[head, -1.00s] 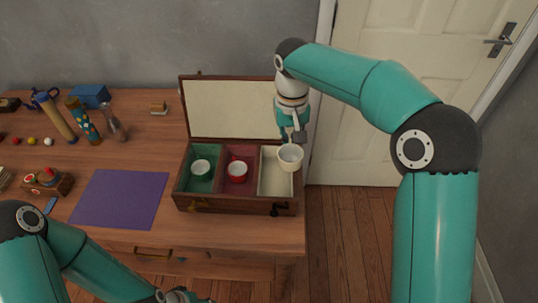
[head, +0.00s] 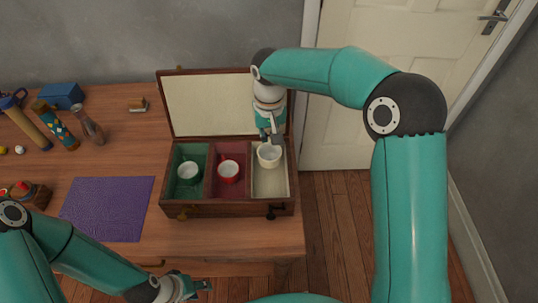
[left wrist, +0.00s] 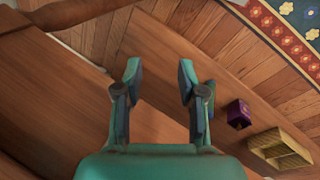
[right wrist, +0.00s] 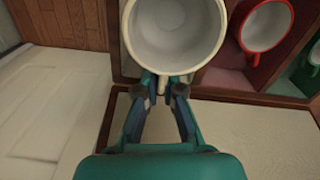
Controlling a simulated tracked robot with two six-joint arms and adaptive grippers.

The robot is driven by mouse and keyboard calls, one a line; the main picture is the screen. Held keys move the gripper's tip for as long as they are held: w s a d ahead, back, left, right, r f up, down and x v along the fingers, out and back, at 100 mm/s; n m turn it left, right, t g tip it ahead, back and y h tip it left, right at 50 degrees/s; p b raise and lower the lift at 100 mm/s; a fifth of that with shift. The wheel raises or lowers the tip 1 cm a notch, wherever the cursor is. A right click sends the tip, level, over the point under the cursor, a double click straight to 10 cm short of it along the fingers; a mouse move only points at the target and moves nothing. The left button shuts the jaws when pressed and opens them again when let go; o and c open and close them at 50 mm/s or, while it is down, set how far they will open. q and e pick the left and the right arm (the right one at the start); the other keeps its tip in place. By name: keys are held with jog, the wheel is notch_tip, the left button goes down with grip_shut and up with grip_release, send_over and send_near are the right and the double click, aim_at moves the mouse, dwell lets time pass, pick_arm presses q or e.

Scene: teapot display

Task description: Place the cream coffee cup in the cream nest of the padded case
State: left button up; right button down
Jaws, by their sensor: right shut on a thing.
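The cream coffee cup (head: 268,157) is upright over the back part of the cream nest (head: 270,187), the rightmost compartment of the padded case (head: 230,209). I cannot tell whether it touches the nest's floor. My right gripper (head: 269,139) is shut on the cup's back side. In the right wrist view the cream cup (right wrist: 175,30) fills the top middle, with its handle side between the fingers (right wrist: 163,85). My left gripper (head: 203,286) is low at the front of the table, open and empty in the left wrist view (left wrist: 158,70).
The open lid (head: 210,105) stands behind the case. A purple mat (head: 105,208) lies left of it. A glass vase (head: 88,126) stands at back left.

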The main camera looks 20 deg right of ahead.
aim_at(269, 156)
jog(key=shift+f, duration=3.2)
jog(key=shift+f, duration=0.1)
jog(key=c, duration=1.8)
grip_release()
jog(key=shift+f, duration=0.1)
jog(key=o, duration=0.5)
